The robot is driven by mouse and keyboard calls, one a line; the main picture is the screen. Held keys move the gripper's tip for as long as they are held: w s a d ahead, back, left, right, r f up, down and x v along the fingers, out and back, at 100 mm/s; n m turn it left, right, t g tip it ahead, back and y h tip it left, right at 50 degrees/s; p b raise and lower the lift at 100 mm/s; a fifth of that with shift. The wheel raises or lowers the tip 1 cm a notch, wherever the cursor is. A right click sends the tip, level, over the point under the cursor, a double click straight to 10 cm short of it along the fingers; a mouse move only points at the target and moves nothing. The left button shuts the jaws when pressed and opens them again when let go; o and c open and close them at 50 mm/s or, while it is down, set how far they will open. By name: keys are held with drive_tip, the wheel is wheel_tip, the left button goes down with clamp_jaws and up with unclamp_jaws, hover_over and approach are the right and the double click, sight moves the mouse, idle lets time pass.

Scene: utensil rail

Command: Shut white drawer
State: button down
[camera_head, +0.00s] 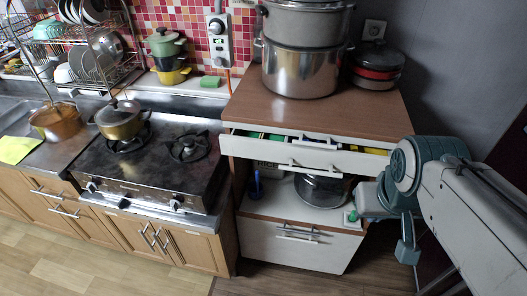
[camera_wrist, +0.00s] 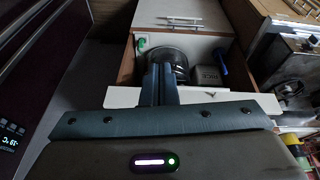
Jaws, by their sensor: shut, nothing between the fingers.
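The white drawer (camera_head: 330,162) under the wooden counter top is partly open, with its bar handle on the front and colored items showing inside. In the wrist view its front (camera_wrist: 122,97) is a white strip crossing behind my fingers. My gripper (camera_wrist: 161,68) is shut and empty, its fingers reaching past the drawer front towards the open shelf below. In the head view my gripper's body (camera_head: 368,197) is just below the drawer's right end; its fingertips are hard to make out. I cannot tell whether it touches the drawer.
Large pots (camera_head: 300,70) and a black-and-red pot (camera_head: 377,70) stand on the counter top. Below the drawer, an open shelf holds a glass-lidded pot (camera_head: 322,190) and a rice box (camera_wrist: 206,74). A stove (camera_head: 150,165) stands left.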

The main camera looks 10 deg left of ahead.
wheel_tip(320, 180, down, 5)
drive_tip(key=w+n+h+b, duration=0.2)
drive_tip(key=n+b, duration=0.2)
drive_tip(key=n+t+y+b, duration=0.2)
drive_tip(key=n+t+b, duration=1.2)
drive_tip(key=n+b, duration=1.35)
approach(241, 150)
drive_tip(key=w+n+p, duration=0.1)
drive_tip(key=w, duration=0.2)
drive_tip(key=w+n+p, duration=0.2)
drive_tip(key=w, duration=0.2)
drive_tip(key=shift+f, duration=0.1)
